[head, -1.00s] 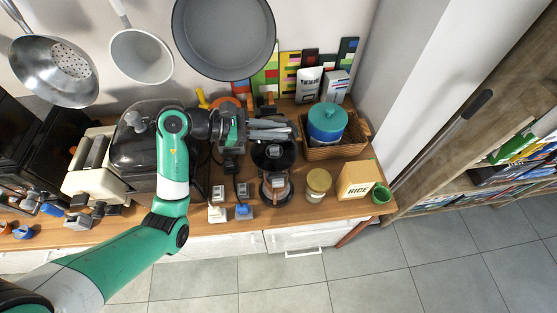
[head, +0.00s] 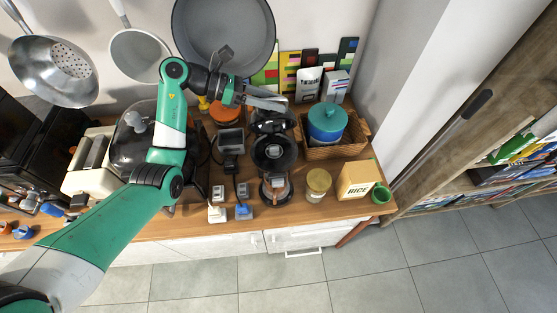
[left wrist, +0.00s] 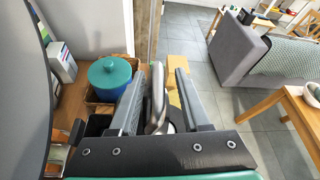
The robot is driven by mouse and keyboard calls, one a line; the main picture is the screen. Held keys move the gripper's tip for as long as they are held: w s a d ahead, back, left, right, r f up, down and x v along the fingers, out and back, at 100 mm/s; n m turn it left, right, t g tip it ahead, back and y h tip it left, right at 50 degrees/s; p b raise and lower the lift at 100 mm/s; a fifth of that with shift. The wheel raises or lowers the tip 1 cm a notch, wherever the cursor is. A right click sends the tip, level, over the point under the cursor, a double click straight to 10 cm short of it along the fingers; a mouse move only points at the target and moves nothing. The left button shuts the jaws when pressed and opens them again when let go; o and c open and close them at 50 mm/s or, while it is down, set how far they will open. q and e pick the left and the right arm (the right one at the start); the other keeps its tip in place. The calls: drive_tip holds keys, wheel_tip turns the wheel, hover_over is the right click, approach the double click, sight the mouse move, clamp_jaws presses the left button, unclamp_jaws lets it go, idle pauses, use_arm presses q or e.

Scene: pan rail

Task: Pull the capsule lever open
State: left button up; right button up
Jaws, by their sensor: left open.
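The black capsule machine (head: 273,152) stands on the wooden counter, its round top showing below my gripper in the head view. My left gripper (head: 280,103) is over the machine's back end, with its fingers pointing right. In the left wrist view the two grey fingers of my left gripper (left wrist: 160,75) are spread apart. A shiny metal lever (left wrist: 157,100) shows between them, nearer the left finger; I cannot tell whether it touches. The gripper hides the lever's join with the machine. My right gripper is not in view.
A blue lidded pot (head: 327,121) in a wicker basket (head: 335,152) stands right of the machine. A grey pan (head: 222,35) hangs close behind my gripper. A jar (head: 318,181) and a rice box (head: 357,179) stand at the front right.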

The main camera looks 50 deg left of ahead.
use_arm(q)
drive_tip(key=shift+p+v, duration=0.5)
drive_tip(key=shift+v, duration=0.7)
drive_tip(key=shift+p+v, duration=0.65)
drive_tip(key=shift+v, duration=1.65)
